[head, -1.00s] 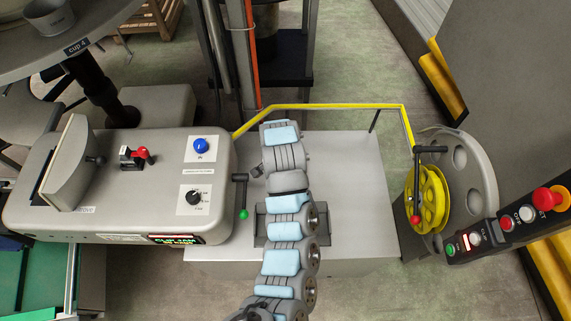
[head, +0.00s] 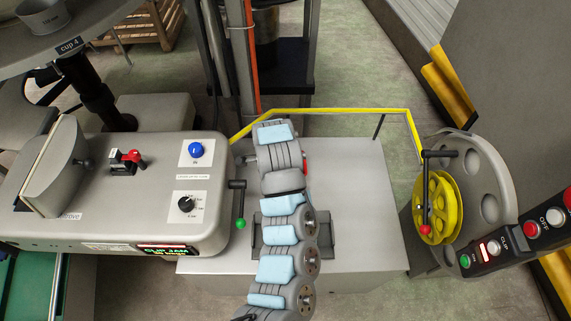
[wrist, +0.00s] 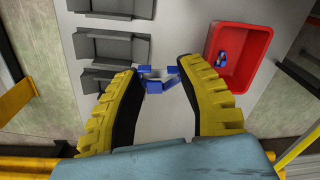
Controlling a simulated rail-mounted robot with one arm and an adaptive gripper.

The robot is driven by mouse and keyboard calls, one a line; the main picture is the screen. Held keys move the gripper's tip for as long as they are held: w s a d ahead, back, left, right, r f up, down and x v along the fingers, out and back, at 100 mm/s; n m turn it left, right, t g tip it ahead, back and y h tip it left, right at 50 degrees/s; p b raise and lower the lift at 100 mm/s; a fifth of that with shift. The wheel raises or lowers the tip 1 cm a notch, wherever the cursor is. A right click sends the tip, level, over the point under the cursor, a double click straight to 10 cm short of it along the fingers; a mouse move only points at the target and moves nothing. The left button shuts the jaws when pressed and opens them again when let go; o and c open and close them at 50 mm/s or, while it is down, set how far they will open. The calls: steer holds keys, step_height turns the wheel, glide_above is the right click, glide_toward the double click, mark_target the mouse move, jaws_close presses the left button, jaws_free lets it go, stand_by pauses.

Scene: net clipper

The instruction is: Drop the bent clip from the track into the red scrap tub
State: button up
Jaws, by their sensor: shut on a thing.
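In the wrist view my gripper (wrist: 158,69), with yellow-and-black fingers, is closed around a small bent blue clip (wrist: 154,87) at its fingertips. The red scrap tub (wrist: 267,46) stands to the right of the fingers on the grey surface, and a small blue piece (wrist: 222,57) lies inside it. The clip is outside the tub in the picture, to its left. How high the clip is above the surface is hard to tell. In the head view my arm hides the gripper and the clip, and only a red sliver (head: 309,179) shows beside the arm.
Grey open holders (wrist: 113,47) line the left of the surface in the wrist view. In the head view a grey machine with a green-knobbed lever (head: 239,223) stands left, and a yellow wheel (head: 440,207) right. A yellow rail (head: 340,110) runs behind the grey table (head: 370,200).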

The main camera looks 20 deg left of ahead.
steer(key=shift+m, duration=0.9)
steer(key=w+f+b, duration=0.2)
steer(key=w+b, duration=0.1)
steer(key=b, duration=0.1)
steer(key=w+f+b, duration=0.2)
steer(key=w+b, duration=0.2)
steer(key=b, duration=0.1)
steer(key=w+a+f+b, duration=0.1)
steer(key=w+f+b, duration=0.2)
steer(key=w+b, duration=0.1)
steer(key=shift+w, duration=0.1)
steer(key=shift+w+a+f+b, duration=0.25)
steer(key=shift+w+f+b, duration=0.65)
steer(key=shift+f+b, duration=0.25)
